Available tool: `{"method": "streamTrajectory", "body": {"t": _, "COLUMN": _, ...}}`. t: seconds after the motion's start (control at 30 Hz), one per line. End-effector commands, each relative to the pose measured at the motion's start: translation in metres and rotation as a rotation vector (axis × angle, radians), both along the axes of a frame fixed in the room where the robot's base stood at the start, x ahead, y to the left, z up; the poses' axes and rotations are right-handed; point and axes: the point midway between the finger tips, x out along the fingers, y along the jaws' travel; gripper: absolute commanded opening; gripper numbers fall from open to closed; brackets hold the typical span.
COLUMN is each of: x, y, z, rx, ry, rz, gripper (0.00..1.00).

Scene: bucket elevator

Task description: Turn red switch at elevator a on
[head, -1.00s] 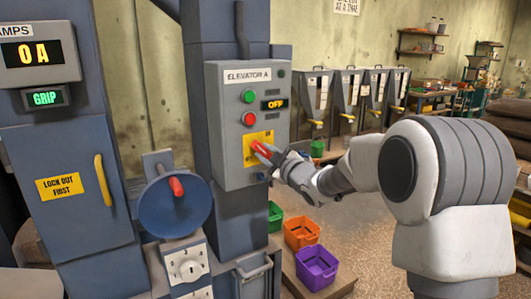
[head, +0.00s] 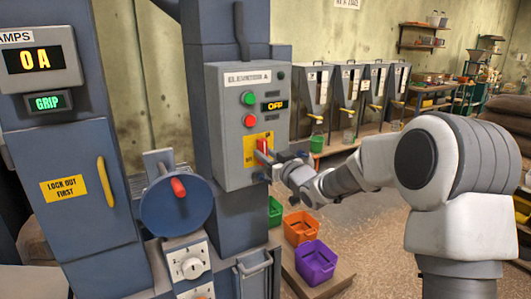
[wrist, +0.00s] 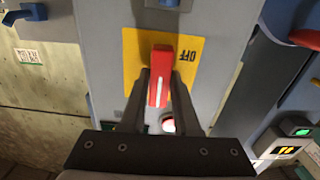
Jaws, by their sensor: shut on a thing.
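The grey elevator A control box (head: 228,140) is mounted on the blue-grey column in the head view. Its red switch (head: 262,147) sits on a yellow plate (head: 249,150), and its handle stands about upright. My gripper (head: 270,160) is at the switch, reaching in from the right. In the wrist view my gripper (wrist: 160,88) has one finger on each side of the red handle (wrist: 160,72) and is shut on it. "OFF" is printed on the yellow plate beside the handle. The box's small display (head: 274,105) reads OFF.
A green button (head: 248,98) and a red button (head: 249,120) sit above the switch. Orange (head: 301,227) and purple (head: 316,260) bins stand below. Hoppers (head: 345,90) line the back wall.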

Motion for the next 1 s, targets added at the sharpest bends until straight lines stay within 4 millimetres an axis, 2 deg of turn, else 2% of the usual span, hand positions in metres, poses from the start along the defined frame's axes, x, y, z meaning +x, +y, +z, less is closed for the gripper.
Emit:
{"method": "streamTrajectory", "body": {"t": 0.6, "x": -0.0001, "y": -0.0004, "z": -0.0012, "rx": 0.032, "ry": 0.024, "rz": -0.001, "gripper": 0.00}}
{"method": "streamTrajectory", "body": {"t": 0.63, "x": -0.0001, "y": -0.0004, "z": -0.0012, "rx": 0.032, "ry": 0.024, "rz": -0.001, "gripper": 0.35}}
{"method": "streamTrajectory", "body": {"t": 0.77, "x": -0.0001, "y": -0.0003, "z": -0.0009, "rx": 0.031, "ry": 0.023, "rz": -0.001, "gripper": 0.59}}
{"method": "streamTrajectory", "body": {"t": 1.0, "x": 0.0000, "y": -0.0001, "z": -0.0004, "rx": 0.031, "ry": 0.022, "rz": 0.000, "gripper": 0.60}}
